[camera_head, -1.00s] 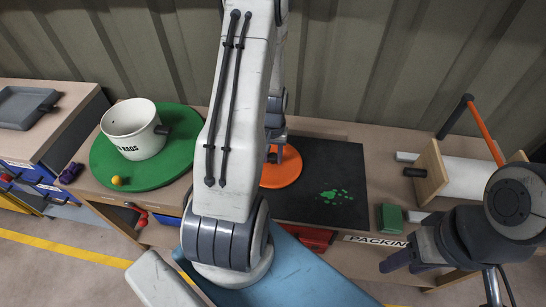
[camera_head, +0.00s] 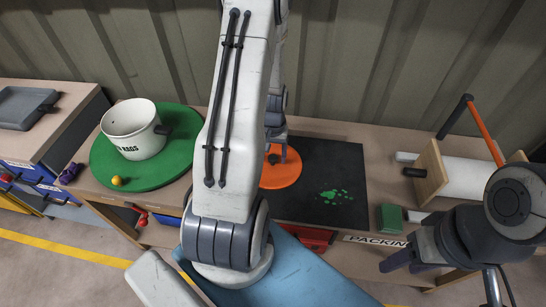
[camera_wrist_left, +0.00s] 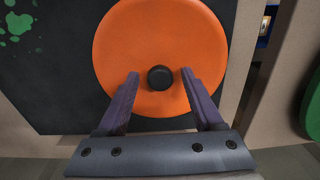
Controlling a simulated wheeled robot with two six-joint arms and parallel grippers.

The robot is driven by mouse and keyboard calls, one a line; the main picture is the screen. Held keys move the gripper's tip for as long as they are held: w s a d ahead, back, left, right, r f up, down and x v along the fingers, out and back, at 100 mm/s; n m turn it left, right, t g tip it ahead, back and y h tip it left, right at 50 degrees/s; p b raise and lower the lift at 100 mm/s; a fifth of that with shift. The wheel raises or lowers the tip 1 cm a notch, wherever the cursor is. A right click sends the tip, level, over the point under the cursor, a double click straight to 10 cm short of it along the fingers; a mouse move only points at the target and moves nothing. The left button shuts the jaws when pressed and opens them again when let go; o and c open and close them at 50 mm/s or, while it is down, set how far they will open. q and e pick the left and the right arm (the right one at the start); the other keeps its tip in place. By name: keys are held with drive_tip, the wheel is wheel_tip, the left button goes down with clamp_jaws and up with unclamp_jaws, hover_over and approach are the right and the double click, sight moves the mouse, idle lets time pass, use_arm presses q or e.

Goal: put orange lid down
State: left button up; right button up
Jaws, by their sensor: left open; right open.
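The orange lid (camera_head: 284,174) lies flat on the black mat (camera_head: 340,166), near the mat's left edge, partly hidden by my left arm in the head view. In the left wrist view the lid (camera_wrist_left: 130,48) shows almost whole, with its dark round knob (camera_wrist_left: 160,78) in the middle. My left gripper (camera_wrist_left: 160,76) is open, its two fingers on either side of the knob and apart from it. My right gripper (camera_head: 398,264) is open at the lower right, over the bench's front edge, far from the lid.
A green round board (camera_head: 180,170) at the left bears a white pot (camera_head: 134,130) and a yellow ball (camera_head: 117,181). A green block (camera_head: 391,218) and a wooden roll holder (camera_head: 432,172) are on the right. The mat's right part is bare apart from green splotches.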

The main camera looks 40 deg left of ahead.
sight(273, 158)
use_arm(q)
wheel_tip(273, 158, up, 11)
drive_tip(key=w+d+r+m, duration=0.1)
drive_tip(key=d+r+m, duration=0.25)
drive_tip(key=d, duration=0.65)
drive_tip(key=s+d+r+m, duration=0.3)
drive_tip(key=d+r, duration=0.1)
drive_tip(key=d, duration=0.6)
drive_tip(key=s+d+r+m, duration=0.2)
drive_tip(key=s+d+m, duration=0.1)
drive_tip(key=s+d, duration=0.2)
drive_tip(key=s+d+r+m+h, duration=0.1)
drive_tip(key=s+d+m, duration=0.3)
drive_tip(key=s, duration=0.5)
drive_tip(key=shift+s+d+r+p, duration=0.15)
drive_tip(key=shift+d+r+p, duration=0.15)
drive_tip(key=shift+d+r, duration=0.5)
drive_tip(key=shift+d+f, duration=0.2)
drive_tip(key=shift+f, duration=0.05)
wheel_tip(273, 158, up, 4)
drive_tip(key=p, duration=0.4)
drive_tip(key=shift+r, duration=0.1)
